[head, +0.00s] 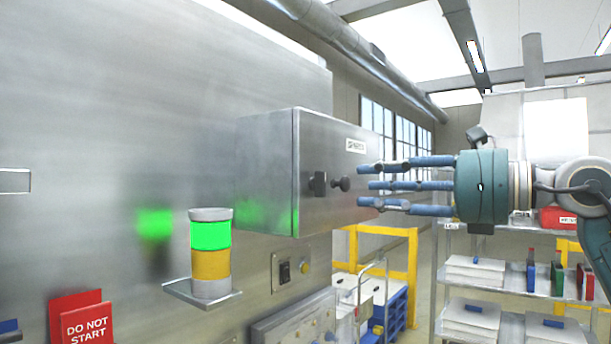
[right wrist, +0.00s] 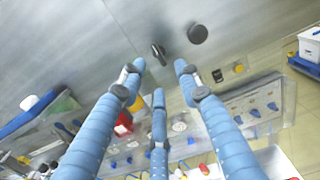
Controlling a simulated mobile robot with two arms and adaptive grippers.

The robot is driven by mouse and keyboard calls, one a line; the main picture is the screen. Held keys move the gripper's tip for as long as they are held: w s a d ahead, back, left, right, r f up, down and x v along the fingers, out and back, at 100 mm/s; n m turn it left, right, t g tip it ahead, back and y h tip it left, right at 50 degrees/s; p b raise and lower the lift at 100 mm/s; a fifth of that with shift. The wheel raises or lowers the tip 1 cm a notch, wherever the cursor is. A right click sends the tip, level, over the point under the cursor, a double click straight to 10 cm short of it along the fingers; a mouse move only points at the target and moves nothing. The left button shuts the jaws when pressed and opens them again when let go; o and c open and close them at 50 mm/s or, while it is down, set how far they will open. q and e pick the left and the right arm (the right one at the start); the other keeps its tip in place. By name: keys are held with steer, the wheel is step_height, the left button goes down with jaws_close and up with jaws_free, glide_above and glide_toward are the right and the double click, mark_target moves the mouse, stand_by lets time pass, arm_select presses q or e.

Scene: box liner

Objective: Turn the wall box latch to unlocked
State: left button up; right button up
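The wall box (head: 268,170) is a grey metal box on the steel wall. Its front face carries a small dark latch (head: 318,184) and a round black knob (head: 341,184) to the right of it. In the right wrist view the latch (right wrist: 158,52) stands upright with a slight tilt, and the knob (right wrist: 198,33) is beside it. My right gripper (head: 366,184) has three blue fingers spread apart and empty, pointing at the box face just right of the knob. In the right wrist view its fingertips (right wrist: 159,75) are below the latch, apparently not touching it. My left gripper is out of view.
A green and amber signal lamp (head: 210,255) stands on a small wall shelf left of the box. A red sign (head: 82,322) is lower left. A switch (head: 285,272) sits below the box. Shelving (head: 510,300) with trays stands behind my right arm.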

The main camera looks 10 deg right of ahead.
mark_target(324, 182)
steer(key=p+x, duration=0.1)
steer(key=x, duration=0.1)
steer(key=p+x, duration=0.2)
steer(key=x, duration=0.1)
steer(key=p+x, duration=0.1)
steer(key=x, duration=0.2)
steer(key=shift+s+a+r, duration=0.2)
steer(key=shift+a+r, duration=0.05)
steer(key=shift+r, duration=0.15)
steer(key=shift+w+a+f+p, duration=0.1)
steer(key=shift+w+a+p, duration=0.35)
steer(key=shift+w+p, duration=0.1)
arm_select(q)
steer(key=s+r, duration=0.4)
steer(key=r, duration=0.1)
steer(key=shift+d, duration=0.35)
arm_select(e)
jaws_close()
